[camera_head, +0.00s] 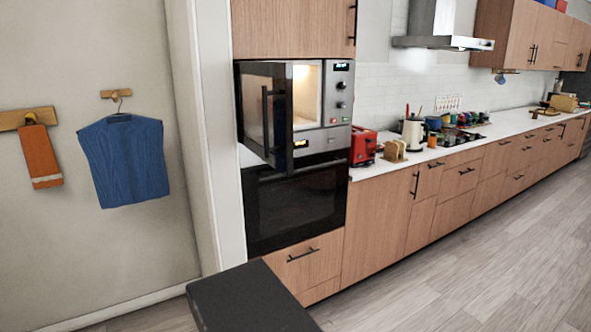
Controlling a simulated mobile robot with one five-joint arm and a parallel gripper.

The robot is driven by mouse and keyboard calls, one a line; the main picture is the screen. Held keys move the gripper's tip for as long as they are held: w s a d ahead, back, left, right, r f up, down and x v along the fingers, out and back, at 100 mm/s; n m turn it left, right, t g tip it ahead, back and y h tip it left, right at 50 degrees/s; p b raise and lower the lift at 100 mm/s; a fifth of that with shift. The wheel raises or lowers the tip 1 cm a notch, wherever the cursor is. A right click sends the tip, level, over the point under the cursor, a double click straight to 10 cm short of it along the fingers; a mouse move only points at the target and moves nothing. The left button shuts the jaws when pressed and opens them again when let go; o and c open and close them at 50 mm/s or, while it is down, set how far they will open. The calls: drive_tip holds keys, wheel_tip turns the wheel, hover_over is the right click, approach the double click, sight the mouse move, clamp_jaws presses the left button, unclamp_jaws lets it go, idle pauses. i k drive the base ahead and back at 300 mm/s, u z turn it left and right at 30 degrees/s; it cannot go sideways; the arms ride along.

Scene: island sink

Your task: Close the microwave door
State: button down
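The microwave (338,93) is built into the tall wooden cabinet, above a black oven. Its dark glass door (266,108) stands open, swung out toward the viewer on the left side. A vertical black handle shows on the door. The lit, pale interior (305,92) shows through the gap to the right of the door. A control panel with a lit display is on the microwave's right. My gripper is not in view.
The black oven (296,205) below is shut. A dark flat surface (250,300) fills the bottom centre foreground. A blue vest (124,160) hangs on the left wall. The wooden floor (470,265) is clear at right.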

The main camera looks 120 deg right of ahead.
sight(264, 90)
drive_tip(key=z, duration=2.25)
drive_tip(key=i, duration=0.35)
drive_tip(key=u, duration=0.1)
drive_tip(key=k, duration=0.4)
drive_tip(key=u, duration=0.2)
